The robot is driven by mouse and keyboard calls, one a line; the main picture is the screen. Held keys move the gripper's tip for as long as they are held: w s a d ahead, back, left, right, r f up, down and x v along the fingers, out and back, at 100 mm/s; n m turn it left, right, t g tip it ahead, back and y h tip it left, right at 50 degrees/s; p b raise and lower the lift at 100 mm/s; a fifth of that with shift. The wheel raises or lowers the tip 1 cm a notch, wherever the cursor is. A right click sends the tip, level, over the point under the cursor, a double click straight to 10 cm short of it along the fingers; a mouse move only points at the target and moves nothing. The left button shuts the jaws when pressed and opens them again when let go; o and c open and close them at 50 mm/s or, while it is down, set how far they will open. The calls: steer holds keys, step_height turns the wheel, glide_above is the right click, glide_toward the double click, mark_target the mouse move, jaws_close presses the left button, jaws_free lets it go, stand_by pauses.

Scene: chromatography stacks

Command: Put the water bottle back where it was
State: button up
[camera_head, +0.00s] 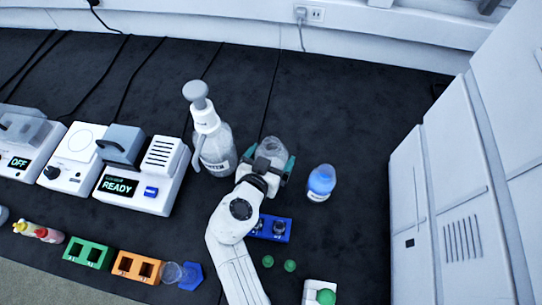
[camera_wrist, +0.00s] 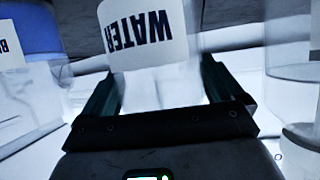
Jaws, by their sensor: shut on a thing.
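The water bottle (camera_wrist: 155,85) is clear with a white label reading WATER, which looks upside down in the wrist view. In the head view the clear bottle (camera_head: 272,147) shows just beyond my gripper (camera_head: 271,165). My gripper (camera_wrist: 160,90) is shut on the bottle, with a dark finger on each side of it. The gripper hides the bottle's lower part in the head view. I cannot tell whether the bottle touches the bench.
A blue-filled bottle (camera_head: 321,183) stands close on the right. A large pump bottle (camera_head: 212,145) stands close on the left. A blue rack (camera_head: 271,228) and green caps (camera_head: 290,265) lie nearer. The dark bench (camera_head: 350,110) is clear behind and to the right.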

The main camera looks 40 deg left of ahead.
steer(key=shift+f, duration=0.1)
steer(key=o, duration=1.3)
steer(key=shift+o, duration=0.2)
steer(key=shift+r+p, duration=0.25)
steer(key=shift+p, duration=0.1)
steer(key=b+v, duration=0.1)
steer(key=v, duration=1.1)
steer(key=shift+f, duration=0.2)
steer(key=shift+r, duration=0.1)
